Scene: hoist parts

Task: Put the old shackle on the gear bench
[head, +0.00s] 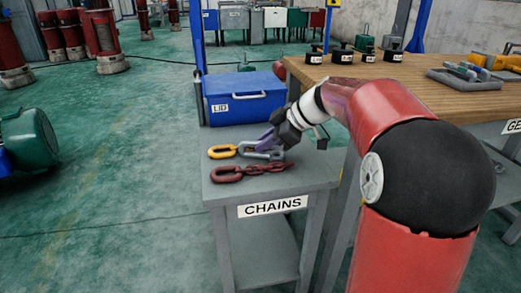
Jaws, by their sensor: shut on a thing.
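My gripper (268,143) is low over the grey stand labelled CHAINS and shut on a grey metal piece (259,154), which looks like the old shackle. The fingers partly hide it, so its full shape is unclear. It lies close to a yellow link (222,151), and I cannot tell whether the two are joined. The gear bench (425,73) has a wooden top and stands behind and right of the stand; its label is cut off after "GE".
A dark red chain (250,172) lies at the front of the chains stand (216,190). A blue box labelled LID (245,98) stands behind. On the bench are several dark labelled items (341,53) and a grey tray (470,78). The bench's middle looks clear.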

